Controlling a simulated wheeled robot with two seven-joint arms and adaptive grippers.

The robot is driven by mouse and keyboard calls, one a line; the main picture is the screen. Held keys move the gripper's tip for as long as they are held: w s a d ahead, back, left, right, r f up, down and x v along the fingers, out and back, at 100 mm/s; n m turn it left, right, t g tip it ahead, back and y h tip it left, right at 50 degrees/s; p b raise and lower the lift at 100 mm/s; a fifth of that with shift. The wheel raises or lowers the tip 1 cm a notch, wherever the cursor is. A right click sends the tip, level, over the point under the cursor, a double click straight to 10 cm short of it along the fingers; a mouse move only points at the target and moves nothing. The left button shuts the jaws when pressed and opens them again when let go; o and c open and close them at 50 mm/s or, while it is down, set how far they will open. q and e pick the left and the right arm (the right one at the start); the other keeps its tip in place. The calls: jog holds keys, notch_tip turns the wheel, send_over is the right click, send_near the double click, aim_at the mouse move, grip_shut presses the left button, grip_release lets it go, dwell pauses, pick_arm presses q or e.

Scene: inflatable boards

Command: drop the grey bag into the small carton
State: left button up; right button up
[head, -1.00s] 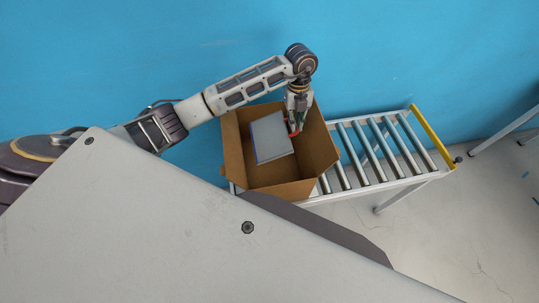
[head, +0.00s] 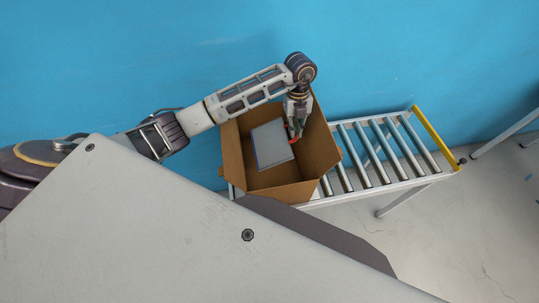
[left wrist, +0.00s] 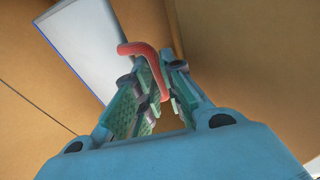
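The small carton (head: 233,152) is brown and open at the top, and stands on the near end of a roller conveyor. The grey bag (head: 270,144) is a flat, pale grey slab with a blue edge, seen within the carton's opening. It also shows at the upper left of the left wrist view (left wrist: 92,40). My left gripper (head: 294,129) reaches down inside the carton's right side. Its green-padded fingers close around a red handle (left wrist: 147,60) whose far end meets the bag's edge. Whether the bag touches the carton floor cannot be told. My right gripper is not in view.
The roller conveyor (head: 380,152) has free rollers right of the carton, ending at a yellow bar (head: 436,138). A blue wall (head: 420,50) stands close behind. A large grey panel fills the lower left of the head view. Concrete floor shows at lower right.

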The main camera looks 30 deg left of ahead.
pick_arm(q)
jog(key=o, duration=0.4)
jog(key=shift+o, duration=0.2)
jog(key=shift+r, duration=0.15)
notch_tip(320, 180, up, 12)
jog(key=w+a, duration=0.1)
jog(key=shift+w+f, duration=0.2)
dwell(1.2)
